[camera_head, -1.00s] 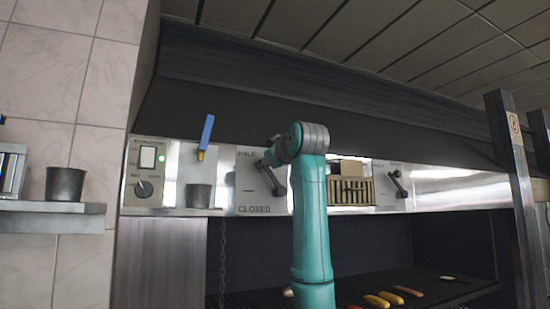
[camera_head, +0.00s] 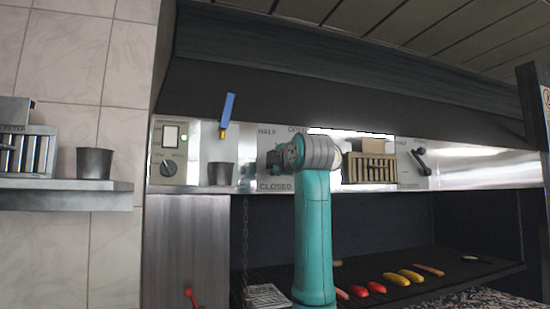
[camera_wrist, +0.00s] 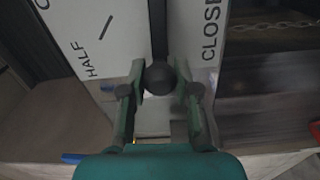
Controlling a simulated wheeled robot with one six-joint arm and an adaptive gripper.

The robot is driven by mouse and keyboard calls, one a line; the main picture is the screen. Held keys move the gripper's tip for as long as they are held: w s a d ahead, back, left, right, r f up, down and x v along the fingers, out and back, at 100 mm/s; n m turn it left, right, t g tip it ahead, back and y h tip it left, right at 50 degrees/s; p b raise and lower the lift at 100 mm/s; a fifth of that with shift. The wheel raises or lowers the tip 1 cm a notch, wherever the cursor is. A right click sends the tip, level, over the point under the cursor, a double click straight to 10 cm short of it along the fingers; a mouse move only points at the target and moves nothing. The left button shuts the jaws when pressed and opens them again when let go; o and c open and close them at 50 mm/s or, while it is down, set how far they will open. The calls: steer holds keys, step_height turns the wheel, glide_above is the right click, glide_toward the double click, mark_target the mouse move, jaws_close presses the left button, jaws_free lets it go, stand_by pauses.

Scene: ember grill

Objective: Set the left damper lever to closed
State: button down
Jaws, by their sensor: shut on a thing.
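The left damper lever is a dark bar (camera_wrist: 158,28) ending in a round black knob (camera_wrist: 160,77) in the wrist view. My gripper (camera_wrist: 158,88) is shut on the knob, one finger on each side. The bar lies between the HALF label (camera_wrist: 92,60) and the CLOSED label (camera_wrist: 210,35). In the head view, my gripper (camera_head: 270,160) is at the left damper plate, between HALF (camera_head: 267,131) above and CLOSED (camera_head: 275,186) below. My teal arm hides the lever and part of the plate there.
A right damper lever (camera_head: 420,160) is on the same panel, past a slatted box (camera_head: 369,168). Left of my gripper are a metal cup (camera_head: 220,174), a blue-handled valve (camera_head: 227,110) and a switch panel (camera_head: 172,152). Food lies on the grill (camera_head: 440,285) below.

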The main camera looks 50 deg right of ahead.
steer(key=shift+f+n, duration=0.6)
steer(key=c, duration=0.8)
jaws_free()
steer(key=shift+s+a, duration=0.25)
steer(key=shift+s, duration=0.15)
steer(key=v, duration=1.1)
steer(key=shift+a, duration=0.1)
steer(key=shift+f, duration=0.15)
